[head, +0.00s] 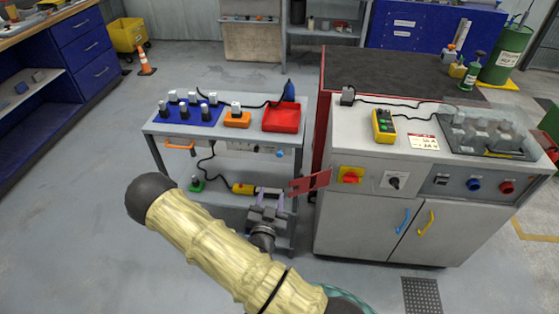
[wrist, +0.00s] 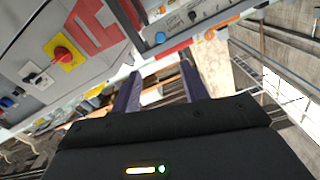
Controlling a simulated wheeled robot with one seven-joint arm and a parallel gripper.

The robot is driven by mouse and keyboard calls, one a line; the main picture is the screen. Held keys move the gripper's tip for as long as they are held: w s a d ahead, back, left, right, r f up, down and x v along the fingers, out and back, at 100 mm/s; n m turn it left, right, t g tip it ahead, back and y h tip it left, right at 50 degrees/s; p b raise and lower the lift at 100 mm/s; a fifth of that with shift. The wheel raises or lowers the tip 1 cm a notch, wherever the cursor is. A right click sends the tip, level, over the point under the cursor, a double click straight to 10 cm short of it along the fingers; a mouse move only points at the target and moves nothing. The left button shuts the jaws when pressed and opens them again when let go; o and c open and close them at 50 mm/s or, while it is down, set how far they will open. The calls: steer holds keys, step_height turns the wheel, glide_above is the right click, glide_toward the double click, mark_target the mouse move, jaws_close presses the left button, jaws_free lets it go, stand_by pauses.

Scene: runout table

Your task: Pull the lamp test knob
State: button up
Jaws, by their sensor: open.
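The cabinet (head: 385,226) front panel carries several knobs: a red one on a yellow plate (head: 350,175), a black one on a white plate (head: 396,182), a blue knob (head: 473,184) and a red knob (head: 506,187). No label is legible, so I cannot tell which is the lamp test knob. In the wrist view the red-on-yellow knob (wrist: 63,55) and the black knob (wrist: 38,78) are at the left. My gripper (head: 270,192) is open and empty in front of the cart, left of the cabinet. Its two fingers (wrist: 158,88) point away from the panel knobs.
The cart (head: 150,129) holds a blue tray (head: 186,124), a red bin (head: 281,118) and an orange block (head: 237,119); a blue knob (head: 280,153) is on its front. A red plate (head: 310,182) shows beside my gripper.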

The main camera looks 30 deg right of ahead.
mark_target(279, 156)
stand_by(0.3)
steer(key=p+x, duration=0.2)
steer(key=x, duration=1.5)
steer(key=shift+w+d+p, duration=0.2)
steer(key=shift+p, duration=0.15)
steer(key=shift+c, duration=0.3)
